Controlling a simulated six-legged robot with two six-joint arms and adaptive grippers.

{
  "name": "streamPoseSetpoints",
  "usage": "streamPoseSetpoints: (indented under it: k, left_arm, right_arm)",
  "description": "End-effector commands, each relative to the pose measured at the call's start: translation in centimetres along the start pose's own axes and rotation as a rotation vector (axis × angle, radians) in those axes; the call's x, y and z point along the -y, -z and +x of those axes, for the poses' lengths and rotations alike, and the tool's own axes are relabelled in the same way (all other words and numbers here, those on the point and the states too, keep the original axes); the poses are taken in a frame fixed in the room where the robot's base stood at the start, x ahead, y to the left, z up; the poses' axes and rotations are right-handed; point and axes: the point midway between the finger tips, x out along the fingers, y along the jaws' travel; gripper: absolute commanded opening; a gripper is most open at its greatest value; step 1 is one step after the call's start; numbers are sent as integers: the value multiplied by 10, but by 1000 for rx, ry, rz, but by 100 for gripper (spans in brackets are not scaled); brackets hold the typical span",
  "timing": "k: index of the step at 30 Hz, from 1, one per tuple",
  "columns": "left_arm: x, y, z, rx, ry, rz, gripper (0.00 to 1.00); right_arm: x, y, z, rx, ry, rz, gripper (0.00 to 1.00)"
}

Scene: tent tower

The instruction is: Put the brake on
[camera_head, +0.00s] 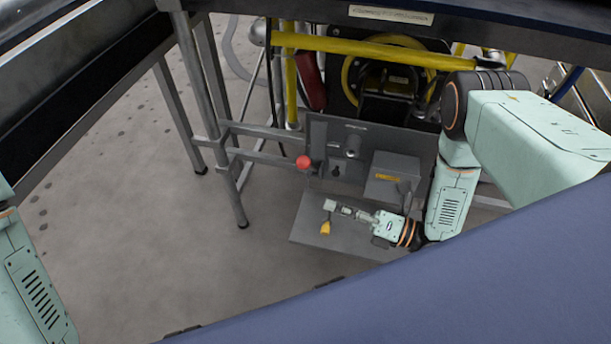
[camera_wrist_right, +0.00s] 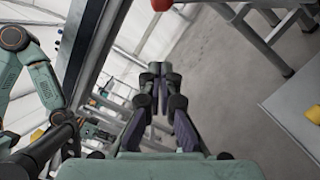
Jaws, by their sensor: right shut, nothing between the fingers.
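A red ball knob (camera_head: 303,162) shows at the left of a grey upright panel (camera_head: 322,133) under the frame; it is probably the brake handle, but no label on it can be read. The red knob also shows at the top edge of the right wrist view (camera_wrist_right: 161,4). My right gripper (camera_head: 329,205) points left above the grey base plate, below and to the right of the knob and apart from it. Its fingers are together and empty in the right wrist view (camera_wrist_right: 156,70). At the left edge only part of my left arm shows; its gripper is out of view.
Metal legs (camera_head: 215,130) and a yellow rail (camera_head: 350,46) bound the space. The floor at left is clear.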

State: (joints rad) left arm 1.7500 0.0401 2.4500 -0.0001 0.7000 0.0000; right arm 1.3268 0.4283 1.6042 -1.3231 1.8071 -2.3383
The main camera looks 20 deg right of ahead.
Motion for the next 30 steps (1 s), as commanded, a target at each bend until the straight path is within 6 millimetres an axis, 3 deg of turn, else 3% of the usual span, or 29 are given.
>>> streamPoseSetpoints:
  k: [8,25,30]
  left_arm:
    - [0,0,5,0,0,0,0]
    - [0,0,35,0,0,0,0]
    - [0,0,39,0,0,0,0]
  right_arm:
    - [1,0,12,-3,-3,1,0]
    - [1,1,101,-5,-4,1,0]
    - [1,-20,93,1,1,1,0]
